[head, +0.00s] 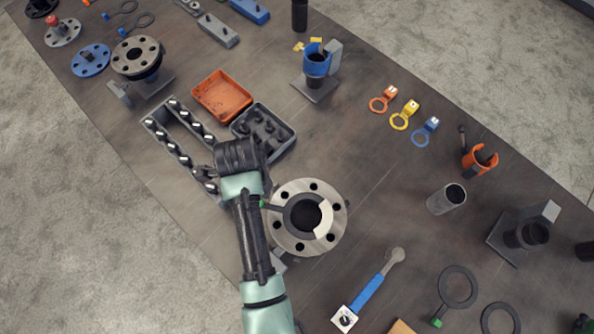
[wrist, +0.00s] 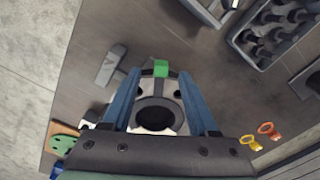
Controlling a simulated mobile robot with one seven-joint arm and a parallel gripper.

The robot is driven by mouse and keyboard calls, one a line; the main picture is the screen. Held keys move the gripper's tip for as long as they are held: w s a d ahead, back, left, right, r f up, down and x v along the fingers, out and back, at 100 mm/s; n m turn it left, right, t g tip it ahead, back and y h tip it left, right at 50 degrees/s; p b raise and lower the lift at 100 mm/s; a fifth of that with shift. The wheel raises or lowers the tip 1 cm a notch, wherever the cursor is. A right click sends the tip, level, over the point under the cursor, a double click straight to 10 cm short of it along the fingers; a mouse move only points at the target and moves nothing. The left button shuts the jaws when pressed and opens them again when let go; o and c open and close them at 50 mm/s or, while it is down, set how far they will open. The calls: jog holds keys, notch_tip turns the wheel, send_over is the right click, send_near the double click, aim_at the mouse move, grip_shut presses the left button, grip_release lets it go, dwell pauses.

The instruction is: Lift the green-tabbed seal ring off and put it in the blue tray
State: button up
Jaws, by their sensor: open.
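The seal ring (head: 291,219) is dark and lies on the round metal flange (head: 335,192), seen from above in the head view. Its green tab (head: 262,204) sticks out at the left, close to my arm. In the wrist view the green tab (wrist: 161,67) is at the far side of the ring. My gripper (wrist: 159,75) is open, its two blue fingers on either side of the tab with gaps visible; its height above the tab is unclear. The head view hides the fingertips behind my arm. I see no blue tray in either view.
An orange tray (head: 221,96) and a grey tray with pegs (head: 290,134) stand beyond my wrist, beside a grey bolt rack (head: 166,137). A blue-handled wrench (head: 368,294) and another green-tabbed ring (head: 474,287) lie at the lower right. Small coloured tags (head: 404,116) lie right.

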jog(key=shift+f, duration=1.3)
grip_shut()
